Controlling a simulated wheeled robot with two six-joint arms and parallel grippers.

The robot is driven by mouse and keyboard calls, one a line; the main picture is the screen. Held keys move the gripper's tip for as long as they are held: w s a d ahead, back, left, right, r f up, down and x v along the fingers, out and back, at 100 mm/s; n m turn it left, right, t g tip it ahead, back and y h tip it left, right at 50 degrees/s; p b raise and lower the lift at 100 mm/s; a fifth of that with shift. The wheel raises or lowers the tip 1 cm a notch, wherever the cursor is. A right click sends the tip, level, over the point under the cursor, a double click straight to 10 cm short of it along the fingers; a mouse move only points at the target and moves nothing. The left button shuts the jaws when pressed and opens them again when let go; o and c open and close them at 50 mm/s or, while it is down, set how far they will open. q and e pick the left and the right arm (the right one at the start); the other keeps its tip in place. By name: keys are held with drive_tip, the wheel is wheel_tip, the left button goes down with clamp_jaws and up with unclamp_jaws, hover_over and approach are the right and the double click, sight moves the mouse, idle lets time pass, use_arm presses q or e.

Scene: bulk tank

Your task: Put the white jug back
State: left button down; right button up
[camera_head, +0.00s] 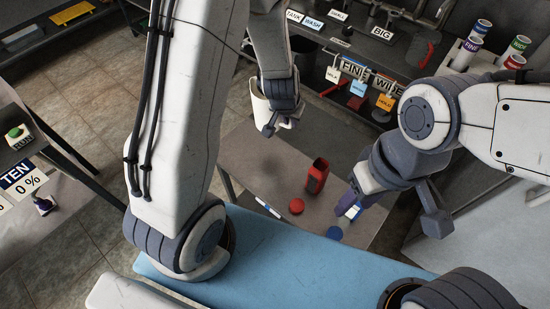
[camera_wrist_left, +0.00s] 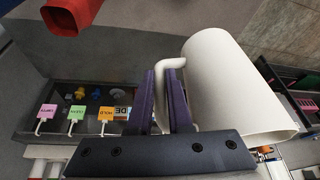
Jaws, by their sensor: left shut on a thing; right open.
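The white jug (camera_head: 260,106) is held in the air by my left gripper (camera_head: 281,125), above the far left part of the grey table. In the left wrist view, the purple fingers of the left gripper (camera_wrist_left: 166,98) are shut on the handle of the jug (camera_wrist_left: 228,82). The jug's body lies beside the fingers, tilted in that picture. My right gripper (camera_head: 354,206) is open, low over the right side of the table, with a small white and blue object (camera_head: 352,212) at its fingers. Whether it touches that object I cannot tell.
A red container (camera_head: 317,176) stands on the table (camera_head: 255,150), near a red round cap (camera_head: 297,206) and a blue round cap (camera_head: 334,232). A marker-like strip (camera_head: 268,208) lies nearby. Behind is a dark rack with hanging coloured tags (camera_head: 385,102) and labelled tubes (camera_head: 466,55).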

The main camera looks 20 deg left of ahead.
use_arm(q)
drive_tip(key=f+b, duration=0.3)
drive_tip(key=f, duration=0.1)
drive_tip(key=d+f+b, duration=0.1)
drive_tip(key=f+b, duration=0.7)
drive_tip(key=f, duration=0.1)
drive_tip(key=shift+w+d+f, duration=0.1)
drive_tip(key=shift+w+d, duration=0.1)
drive_tip(key=shift+w, duration=0.05)
use_arm(e)
wheel_tip(320, 180, down, 13)
drive_tip(key=shift+a, duration=0.1)
use_arm(q)
drive_tip(key=shift+f+b, duration=0.15)
drive_tip(key=shift+b, duration=0.25)
drive_tip(key=c, duration=0.8)
unclamp_jaws()
drive_tip(key=shift+c, duration=0.2)
use_arm(e)
drive_tip(key=shift+f, duration=0.1)
